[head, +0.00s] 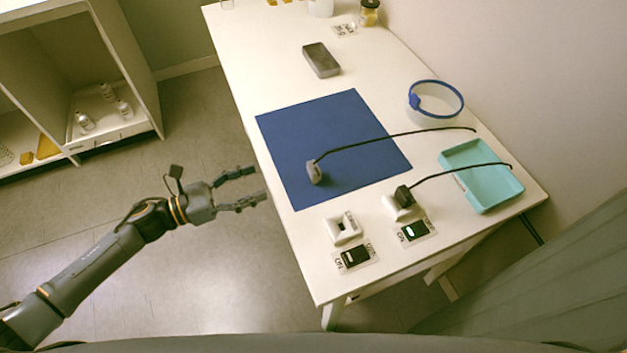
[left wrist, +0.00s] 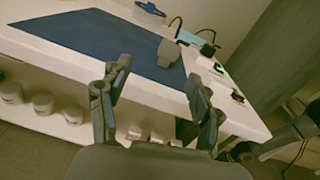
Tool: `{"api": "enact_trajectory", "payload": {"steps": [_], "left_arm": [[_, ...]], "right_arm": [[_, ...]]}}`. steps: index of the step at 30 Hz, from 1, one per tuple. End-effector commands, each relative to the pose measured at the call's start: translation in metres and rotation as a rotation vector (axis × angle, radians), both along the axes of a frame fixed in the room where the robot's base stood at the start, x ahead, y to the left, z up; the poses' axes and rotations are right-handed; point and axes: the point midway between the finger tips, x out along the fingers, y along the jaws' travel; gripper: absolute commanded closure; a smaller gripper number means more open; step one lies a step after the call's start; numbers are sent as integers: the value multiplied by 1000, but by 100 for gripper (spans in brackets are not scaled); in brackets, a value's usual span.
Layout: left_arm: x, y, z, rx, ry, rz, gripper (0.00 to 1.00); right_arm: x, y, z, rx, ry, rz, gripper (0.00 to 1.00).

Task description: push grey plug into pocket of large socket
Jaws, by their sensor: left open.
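The grey plug (head: 315,173) rests on the blue mat (head: 290,135) near its front edge, with a black cable running off to the right. It also shows in the left wrist view (left wrist: 168,53), beyond my fingers. An empty white socket (head: 343,229) stands on the table in front of the mat. A second white socket (head: 392,209) to its right has a black plug (head: 403,195) at it. I cannot surely tell which socket is the large one. My left gripper (head: 258,184) is open and empty, left of the table edge, apart from the plug.
A teal tray (head: 484,199), a clear round container with a blue rim (head: 436,106) and a grey box (head: 321,60) stand on the table. A shelf with bottles (head: 107,92) is at the left.

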Motion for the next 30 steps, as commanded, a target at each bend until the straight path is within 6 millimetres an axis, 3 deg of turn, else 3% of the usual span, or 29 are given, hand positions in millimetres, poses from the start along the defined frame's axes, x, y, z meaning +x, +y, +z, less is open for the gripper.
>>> {"api": "enact_trajectory", "payload": {"steps": [5, 15, 23, 30], "left_arm": [[-9, -16, 9, 38, -110, -70, 36], [14, -73, 11, 37, -110, -68, 36], [22, -92, 10, 39, -107, -67, 36], [35, -126, 10, 37, -107, -66, 36]], "right_arm": [[1, 0, -3, 0, -2, 1, 100], [5, 1, 12, 1, -9, 1, 100], [6, 0, 16, 1, -10, 0, 100], [6, 0, 23, 1, -10, 0, 100]]}}
